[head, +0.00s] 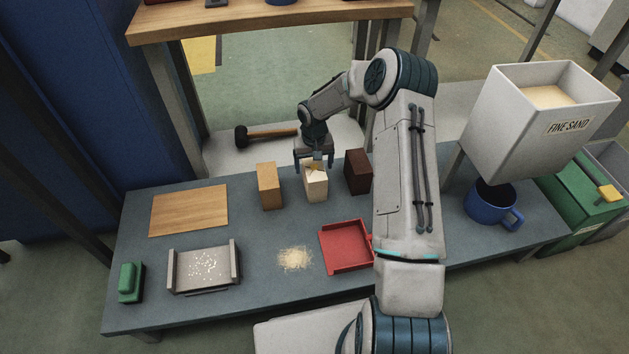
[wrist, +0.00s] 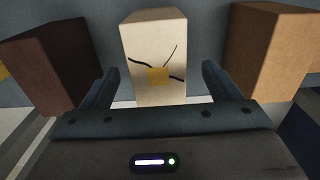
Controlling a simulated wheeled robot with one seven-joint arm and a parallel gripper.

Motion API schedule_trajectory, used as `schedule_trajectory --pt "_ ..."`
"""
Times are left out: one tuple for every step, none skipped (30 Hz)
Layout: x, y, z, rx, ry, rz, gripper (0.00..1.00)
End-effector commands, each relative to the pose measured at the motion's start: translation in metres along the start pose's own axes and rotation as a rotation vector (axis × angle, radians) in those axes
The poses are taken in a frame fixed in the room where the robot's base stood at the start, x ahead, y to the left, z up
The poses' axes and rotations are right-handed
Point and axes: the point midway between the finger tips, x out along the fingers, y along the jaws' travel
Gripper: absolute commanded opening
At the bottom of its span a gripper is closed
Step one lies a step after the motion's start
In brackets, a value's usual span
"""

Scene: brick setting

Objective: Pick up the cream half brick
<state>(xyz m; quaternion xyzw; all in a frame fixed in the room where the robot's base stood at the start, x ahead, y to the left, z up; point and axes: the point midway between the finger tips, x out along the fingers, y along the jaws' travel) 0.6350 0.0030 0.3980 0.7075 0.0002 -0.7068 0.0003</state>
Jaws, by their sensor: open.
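The cream half brick (head: 316,185) stands upright on the grey table between a tan brick (head: 269,187) and a dark brown brick (head: 358,171). In the wrist view, the cream half brick (wrist: 154,70) shows dark crack-like lines and a small orange-yellow patch on its face. My gripper (head: 315,166) is at the top of the cream half brick in the head view. In the wrist view, my gripper (wrist: 158,82) is open, with one finger on each side of the cream half brick and gaps visible. Whether it touches the brick I cannot tell.
The brown brick (wrist: 57,62) and tan brick (wrist: 268,50) flank my fingers closely. A red tray (head: 345,246), a sand pile (head: 294,258), a grey tray (head: 203,285), a wooden board (head: 188,211) and a blue mug (head: 490,204) are on the table. A mallet (head: 265,134) lies behind.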

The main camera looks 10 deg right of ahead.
Motion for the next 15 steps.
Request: schedule_trajectory --pt "0.006 0.001 0.000 0.001 -0.002 -0.001 0.84" --pt "0.010 0.001 -0.001 0.002 -0.002 -0.001 0.84" --pt "0.015 0.002 -0.001 0.002 -0.002 -0.001 0.84" --pt "0.020 0.002 -0.002 0.002 -0.002 -0.001 0.84" --pt "0.025 0.003 -0.003 0.002 -0.002 -0.001 0.84" --pt "0.031 0.003 -0.004 0.003 -0.003 -0.002 0.84" --pt "0.035 0.004 -0.005 0.002 -0.002 -0.001 0.84" --pt "0.040 0.003 -0.004 0.001 -0.003 -0.001 0.84" --pt "0.045 0.003 -0.004 0.001 -0.003 -0.001 0.84" --pt "0.048 0.003 -0.004 0.001 -0.003 -0.001 0.84" --pt "0.050 0.003 -0.004 0.001 -0.002 -0.001 0.84" --pt "0.051 0.003 -0.004 0.000 -0.001 0.000 0.84" --pt "0.050 0.003 -0.005 0.001 -0.001 0.000 0.84" --pt "0.050 0.003 -0.005 0.001 0.000 0.000 0.84" --pt "0.049 0.003 -0.005 0.001 0.000 0.000 0.84"
